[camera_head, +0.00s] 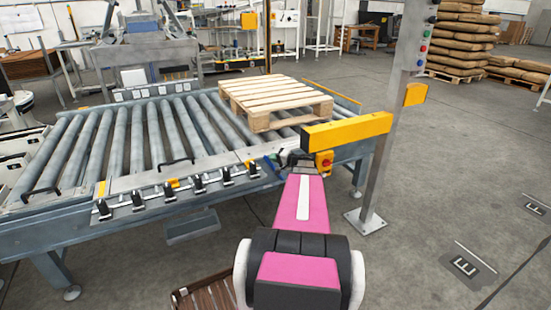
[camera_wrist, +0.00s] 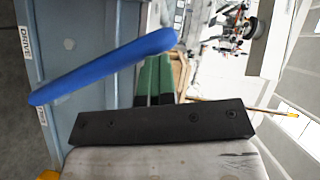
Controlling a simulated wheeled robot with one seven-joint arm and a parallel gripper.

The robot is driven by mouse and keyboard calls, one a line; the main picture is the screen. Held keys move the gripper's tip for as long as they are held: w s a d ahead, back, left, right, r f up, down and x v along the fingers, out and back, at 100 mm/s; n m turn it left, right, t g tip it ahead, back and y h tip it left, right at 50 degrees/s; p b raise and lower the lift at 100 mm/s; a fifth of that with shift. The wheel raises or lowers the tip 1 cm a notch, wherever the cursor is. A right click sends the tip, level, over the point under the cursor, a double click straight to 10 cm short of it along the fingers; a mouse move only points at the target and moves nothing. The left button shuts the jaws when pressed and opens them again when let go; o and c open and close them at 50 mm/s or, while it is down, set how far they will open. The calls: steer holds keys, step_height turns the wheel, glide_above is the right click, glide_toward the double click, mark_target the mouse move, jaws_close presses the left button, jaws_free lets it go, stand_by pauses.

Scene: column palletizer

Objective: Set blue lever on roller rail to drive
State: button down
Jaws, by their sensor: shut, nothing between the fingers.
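The blue lever (camera_wrist: 105,68) crosses the wrist view at a slant, in front of the blue-grey rail side. Its lower-left end lies near a partly readable white label (camera_wrist: 41,110). A white "DRIVE" label (camera_wrist: 26,42) is higher on the rail. My gripper (camera_wrist: 154,66) shows as two green fingers side by side, shut and empty. The lever's upper-right end lies right at the fingertips; I cannot tell if they touch. In the head view the blue lever (camera_head: 271,167) is a small patch at the roller rail's (camera_head: 130,190) right end, partly hidden by my arm.
A wooden pallet (camera_head: 275,98) sits on the rollers. A yellow beam (camera_head: 347,131) on a grey post (camera_head: 378,165) stands just right of my gripper. Several black clamps (camera_head: 167,191) line the rail's front edge. Open floor (camera_head: 440,150) lies to the right.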

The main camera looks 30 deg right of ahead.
steer(key=shift+a+f, duration=0.2)
steer(key=shift+a, duration=0.3)
steer(key=v, duration=0.8)
steer(key=shift+w+d, duration=0.2)
steer(key=shift+d, duration=0.1)
steer(key=shift+r, duration=0.1)
